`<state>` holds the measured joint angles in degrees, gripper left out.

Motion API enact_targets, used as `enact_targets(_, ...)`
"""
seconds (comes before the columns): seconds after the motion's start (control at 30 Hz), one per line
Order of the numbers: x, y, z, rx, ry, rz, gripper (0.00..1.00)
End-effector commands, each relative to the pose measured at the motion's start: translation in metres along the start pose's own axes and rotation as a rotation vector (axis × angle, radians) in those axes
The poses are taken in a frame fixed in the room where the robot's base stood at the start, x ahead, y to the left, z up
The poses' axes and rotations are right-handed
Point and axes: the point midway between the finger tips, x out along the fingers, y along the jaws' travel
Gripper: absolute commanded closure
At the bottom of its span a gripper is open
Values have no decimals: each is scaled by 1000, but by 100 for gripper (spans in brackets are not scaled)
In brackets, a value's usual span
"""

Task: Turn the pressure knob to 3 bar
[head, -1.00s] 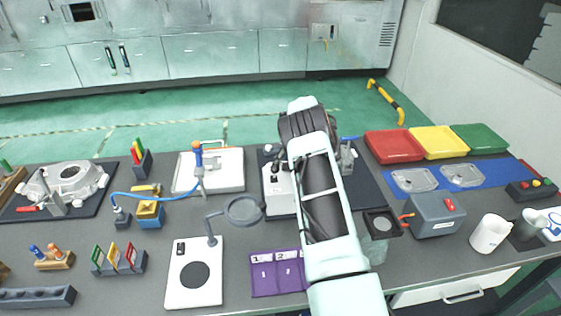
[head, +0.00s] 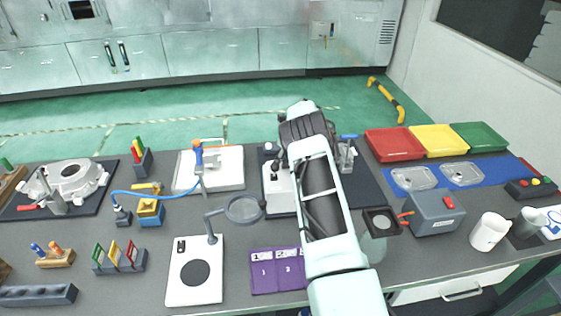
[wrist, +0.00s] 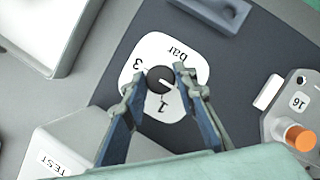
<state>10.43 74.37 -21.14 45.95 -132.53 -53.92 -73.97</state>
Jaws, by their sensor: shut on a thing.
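In the wrist view a round black knob (wrist: 159,79) with a white pointer mark sits on a white dial plate (wrist: 150,50) marked "1", "3" and "bar". The pointer mark aims to the lower right in the picture, not at the "3", which lies to the upper left. My gripper (wrist: 160,82) is shut on the knob, one fingertip on each side of it. In the head view my arm hides the knob and dial.
The dial lies on a dark mat (wrist: 105,95). A white box marked "TEST" (wrist: 75,145) is at lower left, and a grey fixture with an orange cap (wrist: 299,138) is at right. In the head view, a grey box with a red switch (head: 433,213) stands right of my arm.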

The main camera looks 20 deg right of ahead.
Motion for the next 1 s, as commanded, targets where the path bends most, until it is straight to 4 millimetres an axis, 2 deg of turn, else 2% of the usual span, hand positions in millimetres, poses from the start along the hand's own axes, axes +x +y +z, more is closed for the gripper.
enact_targets(0.37, 0, 2, 0, 91, 2, -38, 98)
enact_targets(1.0, 1, 5, 1, 614, 3, -259, 98)
